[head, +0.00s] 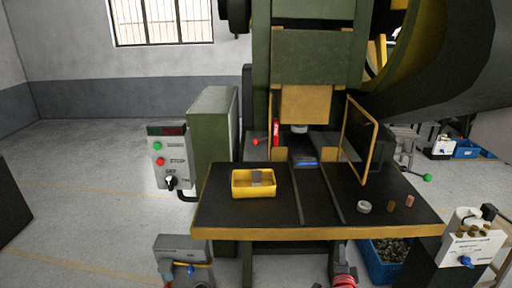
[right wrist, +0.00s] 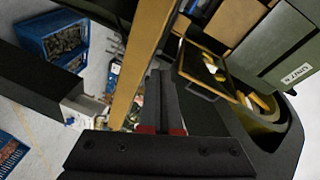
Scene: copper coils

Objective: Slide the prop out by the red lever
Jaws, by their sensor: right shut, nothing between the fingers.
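A slim red upright piece (head: 276,129), which looks like the prop, stands at the left side of the press opening under the yellow ram (head: 305,103). A lever with a red knob (head: 256,141) sticks out to the left beside it. My right gripper (head: 337,264) is low at the bottom of the head view, in front of the table's front edge and well apart from the prop and lever. In the right wrist view its dark fingers (right wrist: 163,80) are shut and empty. My left gripper is not in view.
The dark press table (head: 240,215) has a yellow front edge. On it are a yellow tray (head: 239,191), a grey ring (head: 364,206) and small copper-coloured pieces (head: 409,201). A yellow-framed guard (head: 372,150) stands open at right. A control box (head: 171,158) is at left.

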